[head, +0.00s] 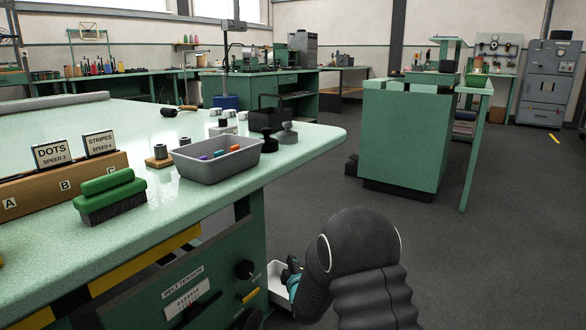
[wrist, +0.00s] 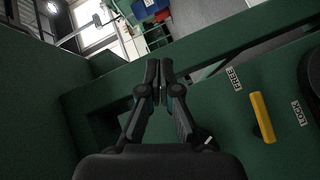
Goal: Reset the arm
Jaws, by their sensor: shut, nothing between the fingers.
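My gripper (wrist: 158,82) is in the middle of the wrist view, its two fingers together and nothing between them. It points along a dark green panel. A yellow lever (wrist: 262,117) stands on that panel to the right of the gripper, apart from it, between labels reading FREE and LOCK. In the head view my dark arm reaches down at the lower middle, beside the table's green front panel (head: 205,275). My gripper (head: 290,268) shows only partly there, low near a white bin (head: 278,290). The yellow lever also shows in the head view (head: 250,296).
The pale green table (head: 300,140) holds a grey tray (head: 216,160) with coloured pieces, a green brush (head: 110,195) and sign cards. A green cabinet (head: 402,135) stands to the right. The grey floor (head: 500,240) on the right is clear.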

